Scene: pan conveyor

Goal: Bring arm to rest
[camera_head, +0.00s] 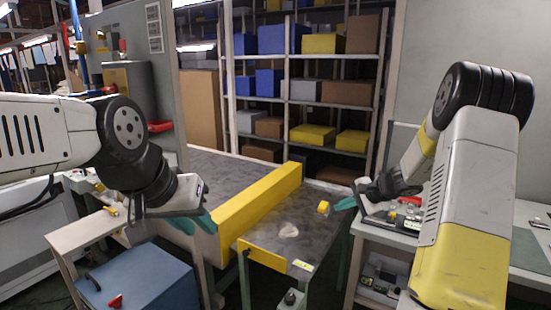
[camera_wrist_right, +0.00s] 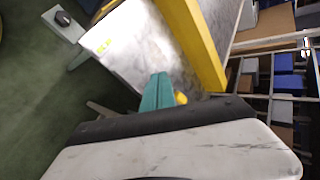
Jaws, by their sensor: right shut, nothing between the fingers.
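My right gripper (camera_head: 345,203) is at the right of the conveyor, its teal fingers pointing left. In the right wrist view its fingers (camera_wrist_right: 157,92) are together with nothing between them. My left gripper (camera_head: 204,222) hangs at the left of the conveyor's yellow rail, teal fingers pointing down to the right. Its jaw gap does not show clearly. A small yellow object (camera_head: 323,207) lies on the conveyor, a little left of the right fingertips. It shows partly behind the fingers in the right wrist view (camera_wrist_right: 181,98).
The dark conveyor (camera_head: 272,245) has a yellow rail (camera_head: 258,198) and a pale patch (camera_head: 289,230) on its top. A blue cabinet (camera_head: 150,280) stands at the lower left. A workbench (camera_head: 385,231) with equipment is at the right. Shelves with boxes (camera_head: 323,92) stand behind.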

